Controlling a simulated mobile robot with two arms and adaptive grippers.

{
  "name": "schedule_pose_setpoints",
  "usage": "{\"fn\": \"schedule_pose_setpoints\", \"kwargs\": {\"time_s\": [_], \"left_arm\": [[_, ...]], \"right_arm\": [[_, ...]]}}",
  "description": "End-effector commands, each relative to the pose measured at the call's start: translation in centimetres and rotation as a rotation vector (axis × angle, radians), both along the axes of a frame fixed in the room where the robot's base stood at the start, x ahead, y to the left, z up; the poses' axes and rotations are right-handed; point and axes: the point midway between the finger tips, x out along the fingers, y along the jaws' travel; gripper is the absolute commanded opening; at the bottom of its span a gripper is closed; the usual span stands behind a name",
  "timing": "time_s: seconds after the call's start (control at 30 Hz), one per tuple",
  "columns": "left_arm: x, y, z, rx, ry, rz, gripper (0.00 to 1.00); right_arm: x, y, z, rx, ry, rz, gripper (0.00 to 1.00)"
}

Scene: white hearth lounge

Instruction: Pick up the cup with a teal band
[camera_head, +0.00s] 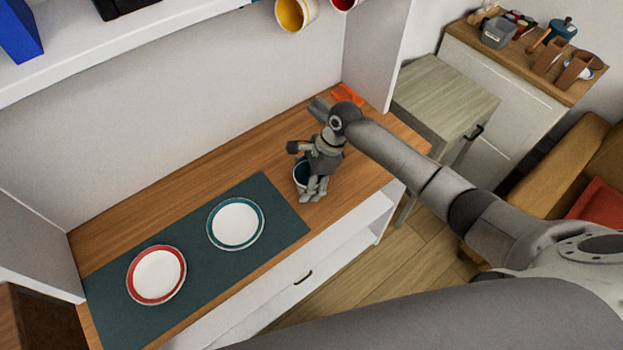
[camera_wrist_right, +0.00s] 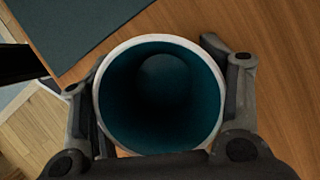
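The cup (camera_head: 299,174) has a white rim and a teal inside; its outer band is mostly hidden by my gripper. It is by the right end of the dark green mat. In the right wrist view I look down into the cup (camera_wrist_right: 160,95). My right gripper (camera_head: 312,192) is at the cup, and in the wrist view its fingers (camera_wrist_right: 160,88) lie on either side of it, very close to the wall. I cannot tell whether both fingers press on it. The cup looks empty. My left gripper is not in view.
A teal-rimmed plate (camera_head: 236,223) and a red-rimmed plate (camera_head: 157,274) lie on the green mat (camera_head: 195,262). A yellow-lined cup (camera_head: 295,13) and a red-lined cup (camera_head: 344,3) hang under the shelf (camera_head: 150,45). An orange item (camera_head: 347,95) lies at the back right of the wooden counter (camera_head: 150,212).

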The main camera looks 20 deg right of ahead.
Motion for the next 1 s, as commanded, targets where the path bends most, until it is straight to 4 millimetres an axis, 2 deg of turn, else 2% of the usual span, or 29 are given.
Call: {"fn": "schedule_pose_setpoints", "kwargs": {"time_s": [0.03,0.17,0.57,0.67,0.8,1.0], "left_arm": [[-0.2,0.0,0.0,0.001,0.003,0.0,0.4],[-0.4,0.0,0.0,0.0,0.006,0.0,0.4],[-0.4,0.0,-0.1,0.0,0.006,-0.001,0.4],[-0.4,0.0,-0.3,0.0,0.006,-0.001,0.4],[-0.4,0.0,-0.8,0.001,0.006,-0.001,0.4],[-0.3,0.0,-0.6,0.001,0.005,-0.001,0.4]], "right_arm": [[0.0,0.0,0.0,0.0,0.0,0.0,0.51],[0.0,0.0,0.0,0.0,0.0,0.0,0.37],[0.1,0.0,0.4,0.001,-0.002,-0.001,0.36],[0.1,0.0,1.1,0.002,-0.003,0.0,0.36],[0.0,0.1,3.4,0.003,-0.005,0.001,0.36],[-2.8,0.6,6.6,0.003,-0.004,0.003,0.36]]}}
